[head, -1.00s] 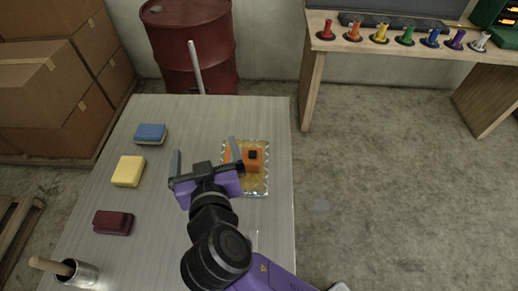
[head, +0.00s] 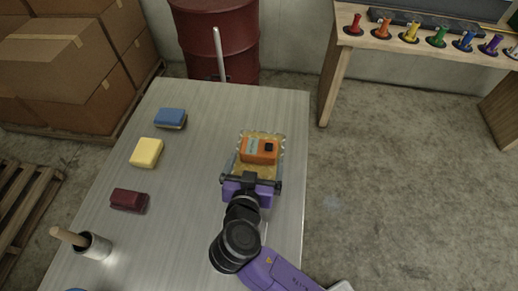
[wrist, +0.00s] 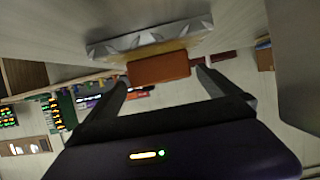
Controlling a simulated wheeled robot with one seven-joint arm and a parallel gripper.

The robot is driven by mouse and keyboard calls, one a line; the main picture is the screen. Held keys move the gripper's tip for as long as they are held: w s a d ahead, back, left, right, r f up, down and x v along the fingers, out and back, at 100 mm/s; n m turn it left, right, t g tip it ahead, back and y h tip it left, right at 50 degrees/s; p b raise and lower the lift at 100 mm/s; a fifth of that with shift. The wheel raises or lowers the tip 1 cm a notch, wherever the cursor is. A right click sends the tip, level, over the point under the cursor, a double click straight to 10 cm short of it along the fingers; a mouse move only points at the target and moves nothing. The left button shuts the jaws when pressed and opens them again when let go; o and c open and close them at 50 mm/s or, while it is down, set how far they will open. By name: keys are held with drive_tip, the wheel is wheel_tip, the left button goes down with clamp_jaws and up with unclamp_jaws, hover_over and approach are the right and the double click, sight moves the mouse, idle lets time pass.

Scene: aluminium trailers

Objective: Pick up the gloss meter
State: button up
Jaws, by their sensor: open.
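The gloss meter appears to be the orange box-shaped device (head: 258,151) with a dark knob and a pale panel on top. It sits on a yellowish, jagged-edged tray (head: 246,172) near the table's right edge. In the wrist view its orange side (wrist: 158,69) shows ahead, between the fingertips, with the tray's crinkled silver edge (wrist: 150,38) beside it. My gripper (head: 253,168) is open, just on the near side of the device, with its fingers pointing at it. The fingers reach alongside the device's near end; I cannot tell whether they touch it.
On the table (head: 190,210) lie a blue sponge (head: 170,117), a yellow sponge (head: 146,152) and a dark red block (head: 129,200). A metal cup with a wooden handle (head: 95,246) stands at the near left. A red drum (head: 215,40) stands behind the table.

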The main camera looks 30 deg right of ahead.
sight(259, 151)
drive_tip(key=p+x, duration=0.1)
drive_tip(key=x, duration=0.5)
drive_tip(key=shift+f, duration=0.1)
drive_tip(key=shift+c, duration=0.2)
drive_tip(key=c, duration=1.5)
